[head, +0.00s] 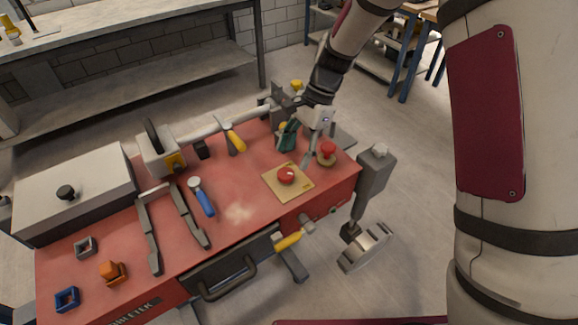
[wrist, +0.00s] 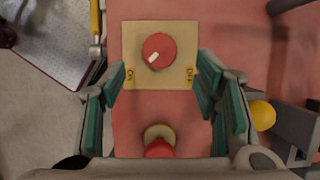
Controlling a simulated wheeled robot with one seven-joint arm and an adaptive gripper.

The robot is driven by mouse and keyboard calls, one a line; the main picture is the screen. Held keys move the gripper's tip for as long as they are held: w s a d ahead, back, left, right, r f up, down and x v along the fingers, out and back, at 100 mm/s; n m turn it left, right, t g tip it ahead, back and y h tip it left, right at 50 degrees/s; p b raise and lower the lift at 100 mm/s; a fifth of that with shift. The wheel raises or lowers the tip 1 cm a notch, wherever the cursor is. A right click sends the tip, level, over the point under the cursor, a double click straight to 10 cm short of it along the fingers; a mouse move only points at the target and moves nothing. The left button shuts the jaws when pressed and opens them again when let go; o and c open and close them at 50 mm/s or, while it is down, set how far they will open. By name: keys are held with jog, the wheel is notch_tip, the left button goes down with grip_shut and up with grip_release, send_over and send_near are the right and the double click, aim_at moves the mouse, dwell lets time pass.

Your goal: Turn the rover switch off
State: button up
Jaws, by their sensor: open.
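The rover switch is a round red knob (head: 286,175) on a square tan plate (head: 270,184) on the red bench top. In the wrist view the knob (wrist: 160,47) has a white mark at its lower left, toward the lettering at the plate's lower-left corner, which looks like ON. The lettering at the lower-right corner looks like OFF. My gripper (head: 300,145) is open and empty above the bench, behind the knob in the head view. In the wrist view its teal-padded fingers (wrist: 162,82) are spread wide, with the knob ahead of and between them, apart from both.
A red mushroom button (head: 327,149) stands close to the plate; it shows between my fingers in the wrist view (wrist: 160,148). A vise (head: 281,97) and a yellow-handled tool (head: 235,140) lie farther back. A blue-handled tool (head: 203,198) lies left. A grey lever arm hangs off the right edge.

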aim_at(287, 172)
jog(key=shift+x, duration=2.8)
jog(key=shift+c, duration=0.6)
jog(key=c, duration=1)
